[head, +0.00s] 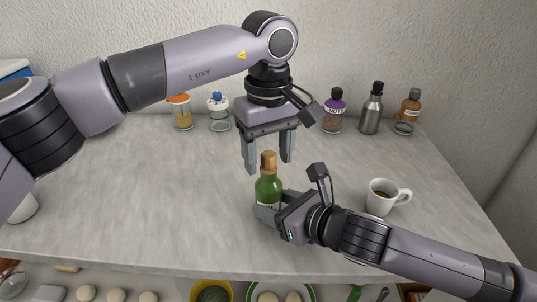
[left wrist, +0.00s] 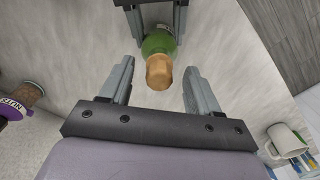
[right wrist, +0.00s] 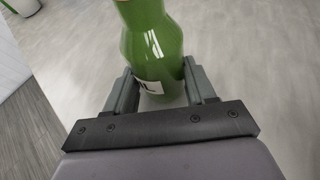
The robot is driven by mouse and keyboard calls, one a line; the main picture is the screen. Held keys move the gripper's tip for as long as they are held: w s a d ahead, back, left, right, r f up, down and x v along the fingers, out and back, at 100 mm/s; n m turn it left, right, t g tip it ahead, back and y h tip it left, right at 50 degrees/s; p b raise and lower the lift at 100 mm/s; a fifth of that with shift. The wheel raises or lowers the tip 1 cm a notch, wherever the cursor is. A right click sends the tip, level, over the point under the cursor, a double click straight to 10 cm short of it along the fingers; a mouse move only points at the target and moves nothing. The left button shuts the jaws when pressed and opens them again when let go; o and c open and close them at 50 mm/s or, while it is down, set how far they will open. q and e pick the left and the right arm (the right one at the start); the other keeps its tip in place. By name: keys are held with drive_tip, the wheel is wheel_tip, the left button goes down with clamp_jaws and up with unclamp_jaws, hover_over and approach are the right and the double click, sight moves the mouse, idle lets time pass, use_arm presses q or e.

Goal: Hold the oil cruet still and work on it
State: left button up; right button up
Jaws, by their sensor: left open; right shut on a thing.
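The oil cruet (head: 268,190) is a green glass bottle with a cork stopper (head: 268,161) and a white label. It stands upright on the counter. My right gripper (head: 268,208) is shut on its lower body, also seen in the right wrist view, where the green cruet (right wrist: 152,45) sits between the fingers. My left gripper (head: 269,165) is open and points down above the cruet, its fingers on either side of the stopper's level. In the left wrist view the cork stopper (left wrist: 159,72) shows between the spread fingers, and they do not appear to touch it.
A white mug (head: 381,198) with dark contents stands right of my right gripper. Along the back wall stand a purple-lidded jar (head: 333,112), a metal bottle (head: 371,112), a brown bottle (head: 410,106) and two jars (head: 219,114) at left.

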use_arm(q)
wheel_tip(320, 180, up, 11)
drive_tip(key=shift+r, duration=0.15)
drive_tip(key=shift+n, duration=0.3)
clamp_jaws()
drive_tip(key=shift+s+a+f+n+t+h, duration=0.1)
drive_tip(key=shift+f+n+t+h, duration=0.25)
drive_tip(key=shift+f+n, duration=2)
drive_tip(key=shift+w+d+f+n+t+h, duration=0.1)
drive_tip(key=shift+f+n+t+h, duration=0.2)
drive_tip(key=shift+n, duration=4.15)
drive_tip(key=shift+s+a+f+n+t+h, duration=0.1)
drive_tip(key=shift+f+n+t+h, duration=0.25)
drive_tip(key=shift+f+n, duration=2)
drive_tip(key=shift+r+n, duration=0.55)
drive_tip(key=shift+n, duration=0.5)
drive_tip(key=shift+r, duration=3.2)
